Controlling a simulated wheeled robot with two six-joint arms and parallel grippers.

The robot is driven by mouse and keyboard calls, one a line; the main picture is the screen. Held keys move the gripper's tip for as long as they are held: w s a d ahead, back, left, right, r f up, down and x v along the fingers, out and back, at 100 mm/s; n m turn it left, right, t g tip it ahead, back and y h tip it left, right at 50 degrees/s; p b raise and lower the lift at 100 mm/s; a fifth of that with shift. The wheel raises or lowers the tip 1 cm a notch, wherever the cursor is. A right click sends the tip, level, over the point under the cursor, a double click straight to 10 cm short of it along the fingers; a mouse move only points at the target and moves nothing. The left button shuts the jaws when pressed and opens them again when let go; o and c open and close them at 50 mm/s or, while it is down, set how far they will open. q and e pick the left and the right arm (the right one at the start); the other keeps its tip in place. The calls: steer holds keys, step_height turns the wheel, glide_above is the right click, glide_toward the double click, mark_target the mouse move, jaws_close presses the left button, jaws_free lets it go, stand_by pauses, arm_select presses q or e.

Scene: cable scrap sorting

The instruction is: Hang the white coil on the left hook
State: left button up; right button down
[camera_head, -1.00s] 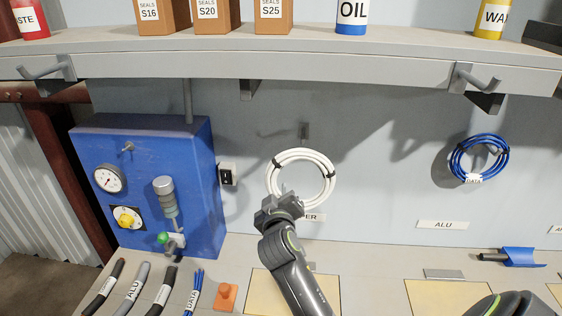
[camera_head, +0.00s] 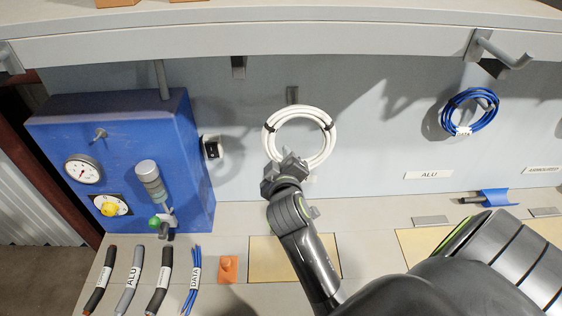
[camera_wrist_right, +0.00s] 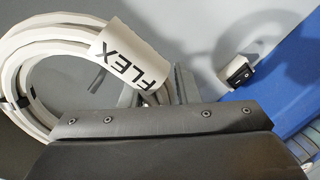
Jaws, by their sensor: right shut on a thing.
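The white coil (camera_head: 327,152), a ring of white cable with dark ties, is upright in front of the back wall in the head view. My right gripper (camera_head: 287,168) is shut on its lower left part. In the right wrist view the coil (camera_wrist_right: 18,118) fills the left side, with a white FLEX label (camera_wrist_right: 128,58) beside the jaw. A grey wall hook (camera_head: 292,94) shows just above the coil's top; its lower part is hidden behind the coil. I cannot tell whether the coil touches it. My left gripper is not in view.
A blue coil (camera_head: 452,118) hangs on a wall hook at the right. A blue box (camera_head: 130,130) with a gauge and a switch (camera_head: 211,147) stand to the left. A shelf (camera_head: 300,45) with a hook (camera_head: 505,50) overhangs. Cable pieces (camera_head: 130,278) lie on the bench.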

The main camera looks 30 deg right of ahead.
steer(key=shift+w+d, duration=0.25)
steer(key=shift+w, duration=0.4)
steer(key=shift+w+d, duration=0.3)
steer(key=shift+w, duration=0.05)
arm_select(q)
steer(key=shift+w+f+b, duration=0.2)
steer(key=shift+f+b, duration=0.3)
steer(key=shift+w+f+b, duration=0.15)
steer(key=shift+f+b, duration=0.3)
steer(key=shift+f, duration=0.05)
arm_select(e)
steer(key=shift+f+x, duration=0.15)
steer(key=shift+x, duration=2.85)
steer(key=shift+f+x, duration=0.15)
steer(key=shift+x, duration=2.85)
steer(key=shift+s+d, duration=0.15)
steer(key=c, duration=1)
jaws_free()
steer(key=shift+f, duration=0.15)
steer(key=shift+s, duration=0.1)
